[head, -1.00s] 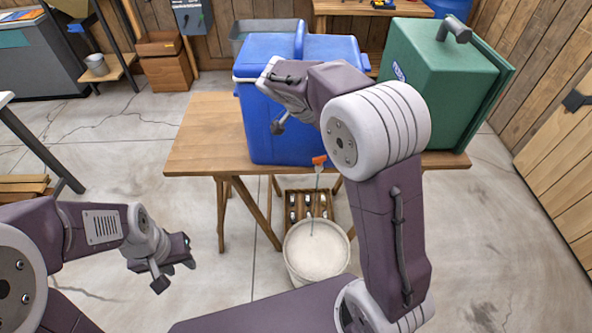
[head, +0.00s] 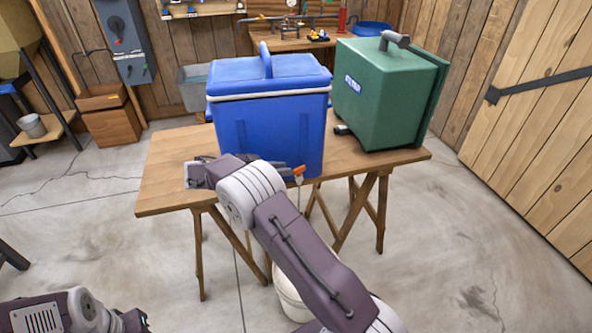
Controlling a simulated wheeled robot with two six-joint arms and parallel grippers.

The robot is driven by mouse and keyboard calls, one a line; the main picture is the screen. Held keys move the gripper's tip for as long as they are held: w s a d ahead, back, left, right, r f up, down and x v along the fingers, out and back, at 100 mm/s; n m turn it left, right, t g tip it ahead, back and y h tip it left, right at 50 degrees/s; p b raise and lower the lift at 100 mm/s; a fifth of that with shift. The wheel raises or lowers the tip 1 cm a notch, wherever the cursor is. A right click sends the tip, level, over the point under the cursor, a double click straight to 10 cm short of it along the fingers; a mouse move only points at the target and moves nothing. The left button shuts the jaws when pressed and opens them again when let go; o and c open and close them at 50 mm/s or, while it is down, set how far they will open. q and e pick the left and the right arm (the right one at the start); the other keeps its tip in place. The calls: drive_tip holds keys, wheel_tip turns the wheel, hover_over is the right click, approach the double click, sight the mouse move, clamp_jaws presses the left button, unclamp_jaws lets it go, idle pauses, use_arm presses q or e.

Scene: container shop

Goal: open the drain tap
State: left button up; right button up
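The blue cooler (head: 268,125) stands upright on the wooden table, lid closed. Its drain tap, with an orange handle (head: 298,171), sits low on the front at the right. A thin pale streak, perhaps water, runs down below it. The white bucket (head: 291,296) on the floor is mostly hidden behind my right arm. My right gripper (head: 283,167) lies along the cooler's lower front, close left of the handle. My arm partly hides it; contact and finger opening are unclear. My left gripper (head: 134,320) is at the bottom left, cut by the frame edge, far from the cooler.
A green case (head: 385,95) stands on the table (head: 165,180) to the right of the cooler, with a small dark object (head: 343,130) beside it. A workbench (head: 290,42) with tools is behind. A wooden door (head: 540,130) is at right. The floor at right is clear.

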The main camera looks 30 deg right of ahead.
sight(299, 169)
drive_tip(key=x, duration=0.6)
drive_tip(key=shift+d+f, duration=0.15)
drive_tip(key=shift+d, duration=0.05)
